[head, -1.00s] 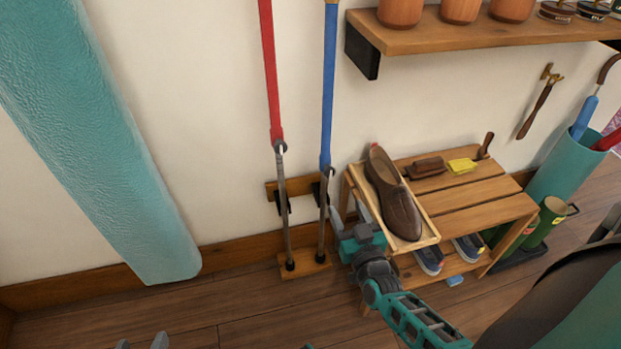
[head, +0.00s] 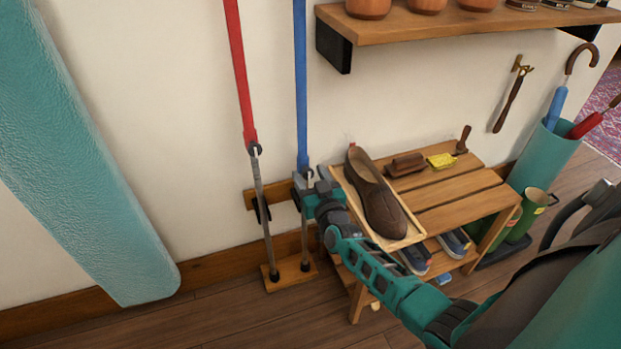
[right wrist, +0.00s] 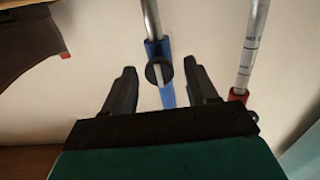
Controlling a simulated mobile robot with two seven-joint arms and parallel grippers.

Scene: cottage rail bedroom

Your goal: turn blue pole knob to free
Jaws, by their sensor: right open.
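The blue pole (head: 301,90) stands upright against the wall, with a blue upper tube and a thinner grey lower shaft. Its dark round knob (right wrist: 159,74) sits at the end of the blue tube, with a pale bar across it roughly along the pole. My right gripper (head: 306,182) is at the knob's height in the head view and partly hides it. In the right wrist view my right gripper (right wrist: 160,66) is open, with one finger on each side of the knob and gaps left on both sides. My left gripper is out of view.
A red pole (head: 237,70) stands close to the left, sharing the wooden floor base (head: 290,284). To the right, a slatted rack (head: 455,210) holds a tray with a brown shoe (head: 374,195). A wall shelf (head: 430,35) is above. A teal padded object (head: 90,160) is at left.

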